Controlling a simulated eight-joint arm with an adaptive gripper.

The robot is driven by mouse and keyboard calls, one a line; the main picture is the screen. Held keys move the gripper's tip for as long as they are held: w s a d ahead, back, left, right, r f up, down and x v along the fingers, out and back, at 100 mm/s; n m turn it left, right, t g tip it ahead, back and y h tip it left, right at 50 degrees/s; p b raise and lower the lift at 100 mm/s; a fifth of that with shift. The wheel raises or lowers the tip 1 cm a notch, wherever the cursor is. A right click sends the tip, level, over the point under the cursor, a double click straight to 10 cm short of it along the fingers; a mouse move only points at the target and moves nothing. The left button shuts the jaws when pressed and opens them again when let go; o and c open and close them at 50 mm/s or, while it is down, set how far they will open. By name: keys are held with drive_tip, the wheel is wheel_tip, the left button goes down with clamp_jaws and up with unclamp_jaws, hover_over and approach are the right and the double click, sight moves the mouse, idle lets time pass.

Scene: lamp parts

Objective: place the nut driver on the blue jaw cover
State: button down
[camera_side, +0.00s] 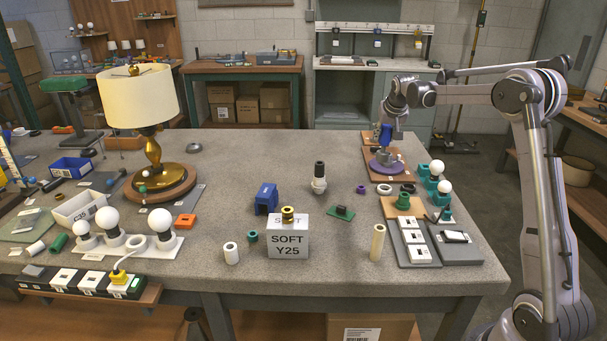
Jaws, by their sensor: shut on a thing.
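My gripper (391,122) is at the back right of the table, pointing down over a brown board. It is shut on a small blue piece (386,135), which looks like the nut driver's handle; its lower end is hard to make out. A grey cup-like part on a purple disc (376,168) is just below it, and I cannot tell whether they touch. The blue jaw cover (265,199) appears to be the blue block with a notch in its lower front, standing near the middle of the table, well left of my gripper.
A white SOFT Y25 box (288,239) with a brass ring on top stands in front of the blue block. A black-and-white socket (319,178) stands right of it. The lamp (148,110) is tall at left. Bulbs on teal holders (443,190) stand at right. The back middle is clear.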

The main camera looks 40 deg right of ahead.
drive_tip(key=shift+s+r, duration=0.15)
drive_tip(key=shift+r, duration=0.15)
drive_tip(key=w+a+r+n+t+y, duration=0.1)
drive_tip(key=w+a+r+n, duration=0.15)
drive_tip(key=a, duration=0.65)
drive_tip(key=w+a+r+n+y, duration=0.15)
drive_tip(key=w+a, duration=0.25)
drive_tip(key=a, duration=0.4)
drive_tip(key=w+a+r+n+t+y, duration=0.1)
drive_tip(key=w+a+r+n, duration=0.25)
drive_tip(key=a, duration=0.55)
drive_tip(key=shift+w+a+f, duration=1.1)
drive_tip(key=shift+a+f, duration=0.45)
drive_tip(key=shift+f, duration=0.35)
drive_tip(key=shift+w+a+f, duration=1.05)
drive_tip(key=shift+a+f, duration=0.55)
drive_tip(key=shift+f, duration=0.3)
drive_tip(key=shift+w+a+f, duration=1.1)
drive_tip(key=shift+a+f, duration=0.45)
drive_tip(key=shift+f, duration=0.35)
drive_tip(key=shift+f, duration=0.15)
drive_tip(key=c, duration=1)
unclamp_jaws()
drive_tip(key=shift+o, duration=0.2)
